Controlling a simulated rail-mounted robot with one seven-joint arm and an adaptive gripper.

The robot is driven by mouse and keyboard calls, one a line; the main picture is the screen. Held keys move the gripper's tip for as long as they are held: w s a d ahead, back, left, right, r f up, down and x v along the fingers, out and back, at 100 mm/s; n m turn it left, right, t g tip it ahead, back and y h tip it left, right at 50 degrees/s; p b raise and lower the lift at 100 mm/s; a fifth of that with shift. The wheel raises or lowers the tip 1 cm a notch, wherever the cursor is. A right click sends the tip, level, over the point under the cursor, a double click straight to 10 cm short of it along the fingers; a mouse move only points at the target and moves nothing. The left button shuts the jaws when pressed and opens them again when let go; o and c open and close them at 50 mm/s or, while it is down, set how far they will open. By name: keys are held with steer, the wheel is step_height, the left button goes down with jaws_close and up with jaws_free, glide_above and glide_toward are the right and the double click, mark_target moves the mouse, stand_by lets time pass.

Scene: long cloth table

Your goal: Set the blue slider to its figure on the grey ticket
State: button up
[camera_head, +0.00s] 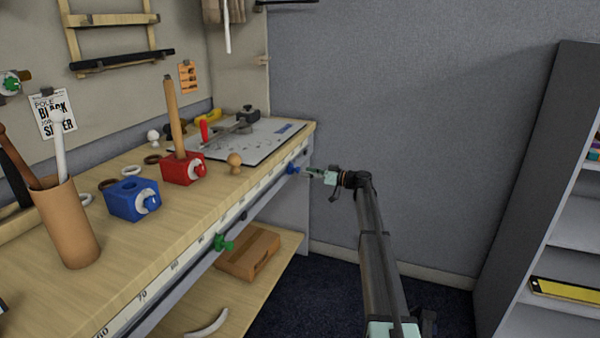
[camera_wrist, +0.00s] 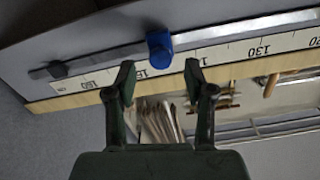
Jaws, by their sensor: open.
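The blue slider (camera_head: 292,169) sits on the rail along the table's front edge, near its far end. The number scale (camera_wrist: 232,56) appears upside down; 130 is readable, and figures near the slider are partly covered by the fingers. I cannot make out a grey ticket.
A green slider (camera_head: 223,242) sits nearer on the same front edge. A blue block (camera_head: 133,198), a red block (camera_head: 183,168) and a grey board (camera_head: 250,140) are on the table. A white notice (camera_head: 52,114) hangs on the wall. A shelf unit stands right.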

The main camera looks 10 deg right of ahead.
steer(key=v, duration=0.7)
steer(key=shift+a, duration=0.1)
steer(key=s+a+f+m+g+h, duration=0.3)
steer(key=s+a+f+g, duration=0.15)
steer(key=s+f, duration=0.85)
steer(key=s+a+f+m+g+h, duration=0.25)
steer(key=s+a+f+m, duration=0.2)
steer(key=s+f, duration=0.9)
steer(key=s+a+f+m+g+h, duration=0.25)
steer(key=s+a+f+g, duration=0.2)
steer(key=s+f, duration=0.85)
steer(key=s+a+f+g+h, duration=0.2)
steer(key=s+f+g, duration=0.1)
steer(key=s, duration=1.3)
steer(key=s+a+f+n+g+h, duration=0.1)
steer(key=s+a+f+g+h, duration=0.15)
steer(key=s, duration=1.25)
steer(key=s+a+f+g+h, duration=0.15)
steer(key=s+f+g, duration=0.25)
steer(key=s, duration=1.2)
steer(key=w+r+t+p, duration=0.2)
steer(key=r+p, duration=0.6)
steer(key=p, duration=0.2)
steer(key=w+r+t+p, duration=0.1)
steer(key=w+r+p, duration=0.2)
steer(key=r+p, duration=0.5)
steer(key=p, duration=0.2)
steer(key=shift+d+r+t+h+p, duration=0.2)
steer(key=shift+d+t+h+p, duration=0.1)
steer(key=shift+t+h+p, duration=0.1)
